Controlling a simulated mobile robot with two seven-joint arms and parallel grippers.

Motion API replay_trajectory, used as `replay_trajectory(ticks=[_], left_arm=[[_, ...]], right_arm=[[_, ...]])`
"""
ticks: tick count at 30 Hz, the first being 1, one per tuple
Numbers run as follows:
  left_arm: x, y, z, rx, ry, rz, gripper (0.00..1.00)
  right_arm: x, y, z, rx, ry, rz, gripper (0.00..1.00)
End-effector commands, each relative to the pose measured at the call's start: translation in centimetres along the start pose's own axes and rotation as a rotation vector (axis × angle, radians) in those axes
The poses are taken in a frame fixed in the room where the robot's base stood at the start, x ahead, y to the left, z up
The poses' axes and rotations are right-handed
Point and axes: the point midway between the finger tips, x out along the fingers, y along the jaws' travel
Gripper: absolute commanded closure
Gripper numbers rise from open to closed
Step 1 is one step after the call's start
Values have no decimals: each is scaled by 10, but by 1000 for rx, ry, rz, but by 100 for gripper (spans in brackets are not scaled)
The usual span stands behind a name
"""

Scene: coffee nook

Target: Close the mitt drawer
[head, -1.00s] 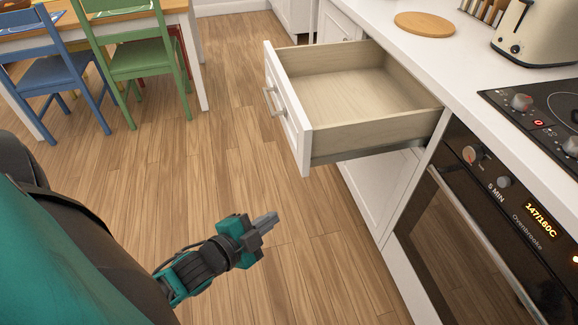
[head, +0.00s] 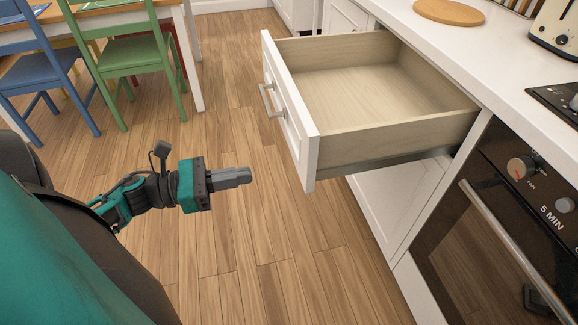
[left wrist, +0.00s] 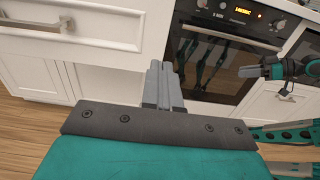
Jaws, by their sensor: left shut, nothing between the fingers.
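The drawer (head: 308,158) under the counter is pulled far out, and its inside is empty. Its white front carries a bar handle (head: 268,100). Part of the white front and the handle (left wrist: 55,22) also show at the upper left of the left wrist view. My left gripper (head: 250,175) is shut and empty. It is in front of the drawer front, apart from it, with its fingers pointing toward it. My right gripper (left wrist: 255,72) shows small at the right of the left wrist view; its finger gap is too small to judge.
The oven (head: 500,215) with its long handle stands right of the drawer. A round wooden board (head: 449,12) and a toaster (head: 556,35) are on the white counter (head: 500,85). A green chair (head: 125,55) and a blue chair (head: 40,75) stand left. The wooden floor between is clear.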

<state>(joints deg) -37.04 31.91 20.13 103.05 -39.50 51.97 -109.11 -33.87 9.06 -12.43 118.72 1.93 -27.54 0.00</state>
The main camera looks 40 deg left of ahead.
Motion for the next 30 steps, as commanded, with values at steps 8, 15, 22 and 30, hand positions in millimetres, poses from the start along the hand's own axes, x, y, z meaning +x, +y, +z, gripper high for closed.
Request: replay_trajectory(ticks=[8, 15, 22, 30], left_arm=[[62, 0, 2, 1, -4, -1, 100], [95, 1, 1, -1, -2, 1, 100], [103, 0, 0, -3, 0, 2, 100], [103, 0, 0, -3, -1, 2, 100]], right_arm=[[1, 0, 3, 2, -1, 1, 66], [2, 0, 3, 8, 0, 2, 66], [2, -1, 3, 11, 1, 3, 66], [2, -1, 3, 11, 0, 3, 66]])
